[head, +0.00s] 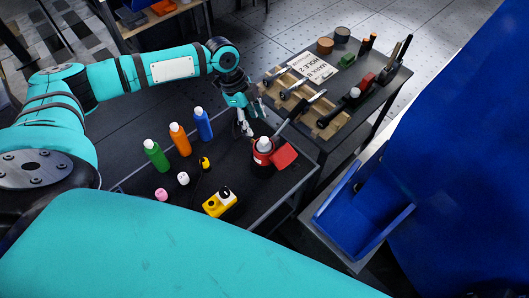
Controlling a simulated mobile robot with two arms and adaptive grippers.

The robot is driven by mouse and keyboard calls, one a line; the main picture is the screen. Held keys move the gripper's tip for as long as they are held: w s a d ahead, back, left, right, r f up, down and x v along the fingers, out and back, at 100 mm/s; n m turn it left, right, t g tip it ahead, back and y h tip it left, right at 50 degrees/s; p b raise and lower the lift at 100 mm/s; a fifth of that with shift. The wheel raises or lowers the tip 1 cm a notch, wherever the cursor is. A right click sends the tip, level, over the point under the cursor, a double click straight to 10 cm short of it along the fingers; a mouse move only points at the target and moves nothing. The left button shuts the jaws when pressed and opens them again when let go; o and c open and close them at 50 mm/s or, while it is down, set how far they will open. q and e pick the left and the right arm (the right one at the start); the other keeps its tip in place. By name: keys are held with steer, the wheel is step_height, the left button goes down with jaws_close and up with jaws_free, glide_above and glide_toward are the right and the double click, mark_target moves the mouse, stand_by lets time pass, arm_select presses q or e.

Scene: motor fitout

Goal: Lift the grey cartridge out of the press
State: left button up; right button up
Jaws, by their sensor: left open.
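The press appears to be the red and dark device (284,156) near the right edge of the dark table, with a lever slanting up to the right. A light grey, capped cartridge (264,144) stands upright in its round red part. My left gripper (250,119) is open and empty, just above and to the left of the cartridge, pointing down. I see no contact between them. The lower part of the cartridge is hidden inside the press. My right gripper is not in view.
Green (156,155), orange (180,139) and blue (203,124) bottles stand left of the press. Small pink, white and yellow items and a yellow device (219,202) lie in front. A tool table (345,145) and blue bin (362,214) are at right.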

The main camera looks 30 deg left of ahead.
mark_target(262, 139)
arm_select(q)
steer(key=x, duration=0.4)
steer(key=shift+w+f, duration=0.2)
steer(key=shift+d+f+p, duration=0.1)
steer(key=shift+f+p, duration=0.1)
steer(key=shift+p, duration=0.1)
steer(key=x, duration=0.2)
steer(key=p+x, duration=0.1)
steer(key=shift+w+d+f, duration=0.1)
steer(key=shift+w+f, duration=0.15)
steer(key=shift+f, duration=0.1)
steer(key=shift+d+f, duration=0.1)
steer(key=shift+f, duration=0.35)
jaws_close()
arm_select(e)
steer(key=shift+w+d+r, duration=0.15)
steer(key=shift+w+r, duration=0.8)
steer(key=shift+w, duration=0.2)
